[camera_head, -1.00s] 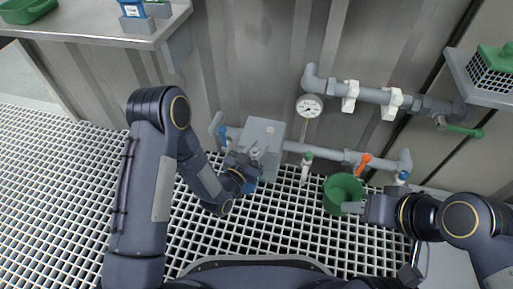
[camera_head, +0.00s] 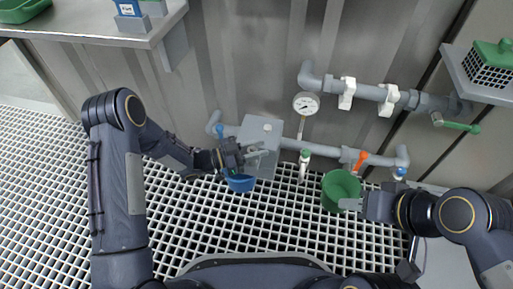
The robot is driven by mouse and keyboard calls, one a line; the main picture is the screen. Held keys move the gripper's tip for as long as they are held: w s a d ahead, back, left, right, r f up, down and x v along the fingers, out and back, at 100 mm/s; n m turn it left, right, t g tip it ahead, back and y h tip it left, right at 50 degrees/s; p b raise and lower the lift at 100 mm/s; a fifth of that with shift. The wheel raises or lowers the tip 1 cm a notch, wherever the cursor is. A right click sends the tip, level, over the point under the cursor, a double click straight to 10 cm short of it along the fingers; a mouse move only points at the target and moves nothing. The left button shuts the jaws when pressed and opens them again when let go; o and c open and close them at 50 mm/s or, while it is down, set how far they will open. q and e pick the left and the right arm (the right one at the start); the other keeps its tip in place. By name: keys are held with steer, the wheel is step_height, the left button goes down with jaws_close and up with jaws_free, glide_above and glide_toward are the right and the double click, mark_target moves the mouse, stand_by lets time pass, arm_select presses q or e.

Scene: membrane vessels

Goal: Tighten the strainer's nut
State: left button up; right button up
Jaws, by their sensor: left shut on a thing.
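My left gripper (camera_head: 250,156) is at the front of a grey box (camera_head: 264,126) on the low pipe. It is shut on a small grey part there, which I take to be the strainer's nut. The fingers hide most of this part, so its fit cannot be seen. A blue cup (camera_head: 240,184) shows just below the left gripper. My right gripper (camera_head: 352,205) is at the front right of a green bucket (camera_head: 338,190). Its fingers reach the bucket's side, but whether they are closed on it is unclear.
A pressure gauge (camera_head: 306,104) stands above the low pipe. An orange valve handle (camera_head: 360,161) and a green-topped tap (camera_head: 305,154) are near the bucket. A shelf (camera_head: 110,32) is at upper left, another (camera_head: 482,82) at right. The grating floor (camera_head: 200,225) is open in front.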

arm_select(q)
steer(key=shift+g, duration=0.3)
steer(key=o, duration=1)
steer(key=shift+c, duration=0.2)
steer(key=p+v, duration=0.2)
steer(key=v, duration=0.6)
steer(key=shift+p, duration=0.35)
steer(key=shift+d, duration=0.1)
